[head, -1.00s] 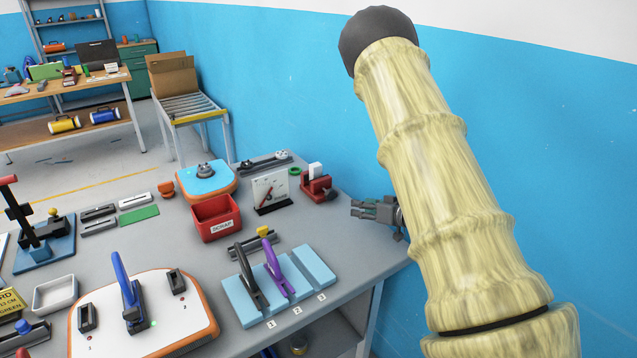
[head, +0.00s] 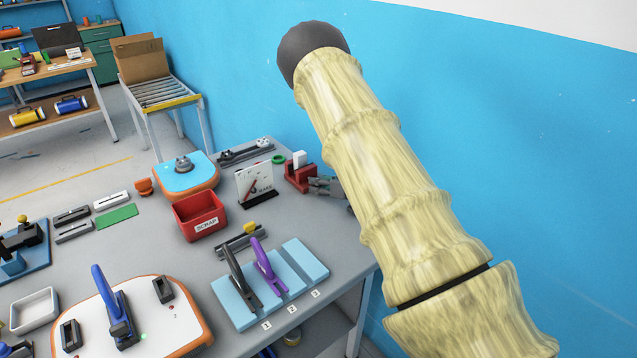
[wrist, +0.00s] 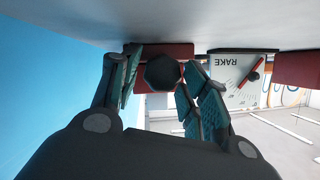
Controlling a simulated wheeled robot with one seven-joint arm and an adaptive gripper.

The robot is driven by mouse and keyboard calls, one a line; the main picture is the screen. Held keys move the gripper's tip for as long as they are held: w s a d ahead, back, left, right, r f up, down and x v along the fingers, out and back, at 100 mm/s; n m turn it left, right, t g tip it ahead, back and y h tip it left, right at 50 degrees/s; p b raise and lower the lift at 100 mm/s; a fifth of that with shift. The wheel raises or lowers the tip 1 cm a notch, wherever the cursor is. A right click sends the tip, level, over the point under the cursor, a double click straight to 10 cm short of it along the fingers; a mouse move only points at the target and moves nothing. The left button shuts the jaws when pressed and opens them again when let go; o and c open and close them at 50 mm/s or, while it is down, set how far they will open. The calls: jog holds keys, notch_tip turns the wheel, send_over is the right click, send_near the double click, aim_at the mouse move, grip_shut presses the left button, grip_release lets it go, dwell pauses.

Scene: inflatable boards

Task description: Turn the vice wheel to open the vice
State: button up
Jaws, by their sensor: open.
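The vice (head: 297,181) is a small red block-shaped device at the back right of the grey table, with a white piece (head: 299,158) standing in it. In the wrist view its red body (wrist: 178,52) shows beyond my fingers. The vice wheel (wrist: 163,73) is a dark, many-sided knob facing the wrist camera. My gripper (head: 322,185) is at the right side of the vice. In the wrist view my gripper (wrist: 160,80) is open, with fingers on both sides of the wheel. I cannot tell whether they touch it. The wheel is hidden in the head view.
A dial card on a stand (head: 255,181) stands left of the vice, and a green ring (head: 278,160) lies behind it. A red scrap bin (head: 200,215) and a blue slotted rack (head: 270,284) are nearer. The blue wall is close on the right.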

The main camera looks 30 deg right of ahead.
jog(key=shift+w, duration=0.15)
jog(key=shift+a+r, duration=0.15)
jog(key=shift+r, duration=0.1)
jog(key=shift+w+f, duration=0.35)
jog(key=shift+s+r, duration=0.1)
jog(key=shift+s, duration=0.05)
jog(key=shift+c, duration=1)
jog(key=c, duration=0.5)
jog(key=shift+c, duration=0.2)
